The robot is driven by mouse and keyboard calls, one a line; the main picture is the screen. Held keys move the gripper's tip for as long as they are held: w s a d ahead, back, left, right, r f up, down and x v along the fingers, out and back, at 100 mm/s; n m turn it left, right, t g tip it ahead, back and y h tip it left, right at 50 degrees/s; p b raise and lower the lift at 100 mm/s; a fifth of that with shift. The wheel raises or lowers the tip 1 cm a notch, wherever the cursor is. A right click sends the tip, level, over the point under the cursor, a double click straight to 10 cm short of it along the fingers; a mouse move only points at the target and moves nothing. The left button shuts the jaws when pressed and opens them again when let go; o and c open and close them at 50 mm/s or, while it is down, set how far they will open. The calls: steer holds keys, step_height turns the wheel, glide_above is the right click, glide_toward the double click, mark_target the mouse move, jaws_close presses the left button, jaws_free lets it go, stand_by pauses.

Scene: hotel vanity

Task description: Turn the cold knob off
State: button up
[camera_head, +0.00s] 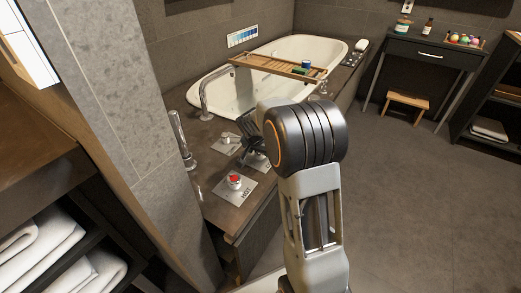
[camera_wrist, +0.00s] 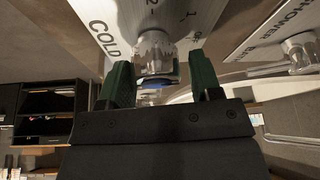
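In the wrist view the cold knob (camera_wrist: 155,48) is a clear knob with a blue cap, on a pale plate (camera_wrist: 110,20) marked COLD, with numbers and part of OFF showing. My gripper (camera_wrist: 158,72) is open, with one dark green finger on each side of the knob. I cannot tell whether either finger touches it. In the head view my gripper (camera_head: 249,127) is over the tub deck, and it and my arm hide the cold knob. Part of a plate (camera_head: 256,161) shows under it.
The hot knob (camera_head: 234,181), with a red cap, stands nearer on the deck. The shower/bath knob (camera_head: 226,140) is to the left of my gripper, with a chrome spout (camera_head: 203,92) behind. The bathtub (camera_head: 300,47) carries a wooden tray (camera_head: 270,64). Open floor (camera_head: 420,190) lies to the right.

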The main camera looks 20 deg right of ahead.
steer(key=shift+o, duration=1.1)
steer(key=shift+d, duration=0.1)
steer(key=p+v, duration=0.4)
steer(key=v, duration=0.9)
steer(key=shift+r, duration=0.35)
steer(key=shift+s+r+p, duration=0.1)
steer(key=shift+s+p, duration=0.05)
steer(key=shift+p, duration=0.15)
